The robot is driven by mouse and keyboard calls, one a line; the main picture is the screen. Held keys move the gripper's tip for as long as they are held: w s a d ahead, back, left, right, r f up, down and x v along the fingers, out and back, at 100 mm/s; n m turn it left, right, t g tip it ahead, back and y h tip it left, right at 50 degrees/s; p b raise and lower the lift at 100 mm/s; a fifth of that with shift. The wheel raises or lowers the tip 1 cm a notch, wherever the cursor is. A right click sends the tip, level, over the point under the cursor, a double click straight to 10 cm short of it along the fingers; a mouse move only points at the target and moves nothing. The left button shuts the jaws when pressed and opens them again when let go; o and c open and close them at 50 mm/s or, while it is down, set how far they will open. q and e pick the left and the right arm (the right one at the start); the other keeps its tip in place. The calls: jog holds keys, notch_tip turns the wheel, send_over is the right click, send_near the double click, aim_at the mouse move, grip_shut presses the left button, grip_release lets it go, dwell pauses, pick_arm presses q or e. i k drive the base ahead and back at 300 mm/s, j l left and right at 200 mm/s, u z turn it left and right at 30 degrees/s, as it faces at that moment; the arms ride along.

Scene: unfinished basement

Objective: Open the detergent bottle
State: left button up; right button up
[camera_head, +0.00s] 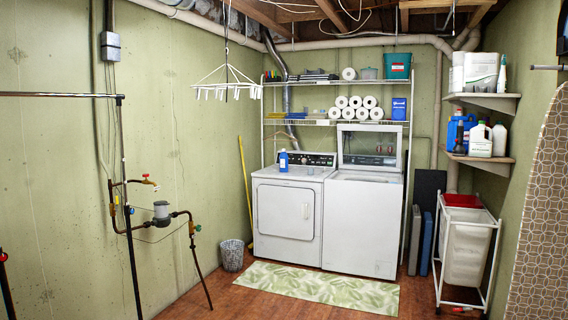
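A small blue bottle with a light cap (283,161) stands upright on top of the white dryer (287,215), near its back left. Its label is too small to read. On the lower right wall shelf (482,162) stand a blue jug (460,130), a white jug (480,140) and another white bottle (500,140). I cannot tell which of these is the detergent bottle. Neither of my grippers shows in the head view.
A white washer (362,225) with a raised lid stands beside the dryer. A green leaf-pattern rug (320,288) lies in front. A wastebasket (232,255), pipes (160,222), a hamper cart (466,250) and an ironing board (545,220) flank the open floor.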

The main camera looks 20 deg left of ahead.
aim_at(283, 157)
jog(key=i+u, duration=0.15)
jog(key=u, duration=0.35)
jog(key=i, duration=6.8)
jog(key=z, duration=0.55)
